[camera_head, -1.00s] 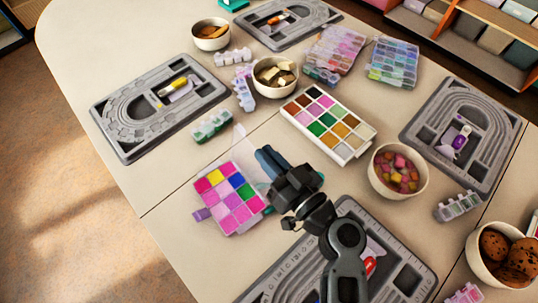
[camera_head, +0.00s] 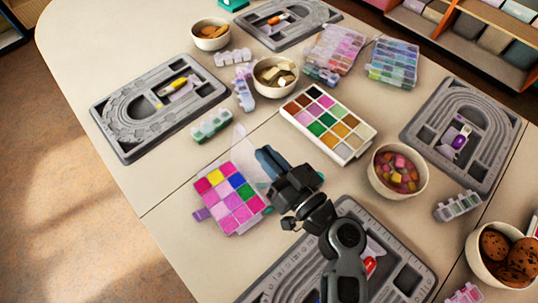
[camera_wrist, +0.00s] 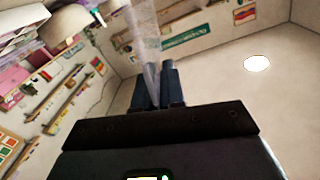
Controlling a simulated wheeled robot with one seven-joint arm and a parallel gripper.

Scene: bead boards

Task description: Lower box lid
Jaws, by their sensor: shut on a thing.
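The bead box (camera_head: 228,200) lies on the table with its bright pink, yellow, blue and green compartments uncovered. A purple tab (camera_head: 202,214) sticks out at its left side. Its clear lid (camera_head: 241,143) stands raised, nearly edge-on, above the box's upper right side. My gripper (camera_head: 266,160) is beside the box on the right, with its dark fingers shut on the lid. In the wrist view the fingers (camera_wrist: 153,80) pinch the translucent lid (camera_wrist: 146,35), which extends up out of the frame. The arm hides the box's right edge, and the hinge is not clearly visible.
A grey bead board (camera_head: 275,290) lies under my arm. The table left of the box is clear.

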